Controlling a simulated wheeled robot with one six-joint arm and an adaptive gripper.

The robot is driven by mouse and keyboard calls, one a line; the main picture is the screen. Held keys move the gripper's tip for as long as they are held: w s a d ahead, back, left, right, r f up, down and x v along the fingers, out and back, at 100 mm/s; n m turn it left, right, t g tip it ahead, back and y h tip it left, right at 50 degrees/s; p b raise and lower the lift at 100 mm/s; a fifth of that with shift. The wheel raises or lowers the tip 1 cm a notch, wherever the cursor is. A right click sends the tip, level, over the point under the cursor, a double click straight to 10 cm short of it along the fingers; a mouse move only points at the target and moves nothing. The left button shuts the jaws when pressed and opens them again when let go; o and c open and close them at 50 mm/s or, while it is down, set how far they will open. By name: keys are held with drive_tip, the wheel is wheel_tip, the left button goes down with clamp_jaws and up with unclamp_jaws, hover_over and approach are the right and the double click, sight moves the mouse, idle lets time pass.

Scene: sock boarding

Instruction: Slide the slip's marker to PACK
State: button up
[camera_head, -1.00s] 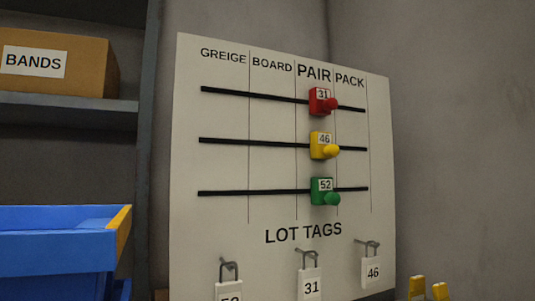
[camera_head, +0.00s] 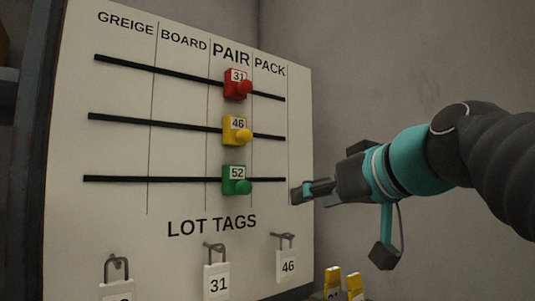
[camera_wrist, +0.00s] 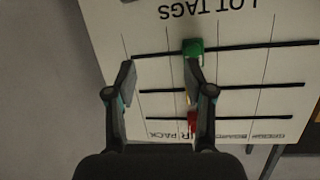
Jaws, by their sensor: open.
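A white board (camera_head: 190,155) carries three slide tracks under GREIGE, BOARD, PAIR and PACK. Red marker 31 (camera_head: 236,85), yellow marker 46 (camera_head: 235,131) and green marker 52 (camera_head: 235,180) all stand in the PAIR column, near the PACK line. My gripper (camera_head: 303,190) is open and empty, right of the green marker, near the board's right edge. In the wrist view the board is upside down; my open fingers (camera_wrist: 160,74) lie across the PACK side. The green marker (camera_wrist: 194,47) shows beyond the right fingertip; that finger largely hides the yellow one. No slip is seen.
Lot tags 31 (camera_head: 216,281) and 46 (camera_head: 287,264) hang on hooks below the tracks; a third tag (camera_head: 117,291) is cut off. Yellow objects (camera_head: 334,281) stand at the bottom right. A grey wall lies behind the board.

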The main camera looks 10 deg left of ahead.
sight(248, 134)
drive_tip(key=s+a+r+n+y, duration=0.1)
drive_tip(key=a+r+n+y, duration=0.25)
drive_tip(key=r, duration=0.75)
drive_tip(key=shift+m+y, duration=0.25)
drive_tip(key=p+x, duration=0.1)
drive_tip(key=x, duration=0.6)
drive_tip(key=p+x, duration=0.1)
drive_tip(key=x, duration=0.5)
drive_tip(key=shift+w+a+r+p, duration=0.1)
drive_tip(key=shift+a+r+p, duration=0.1)
drive_tip(key=shift+a+p, duration=0.15)
clamp_jaws()
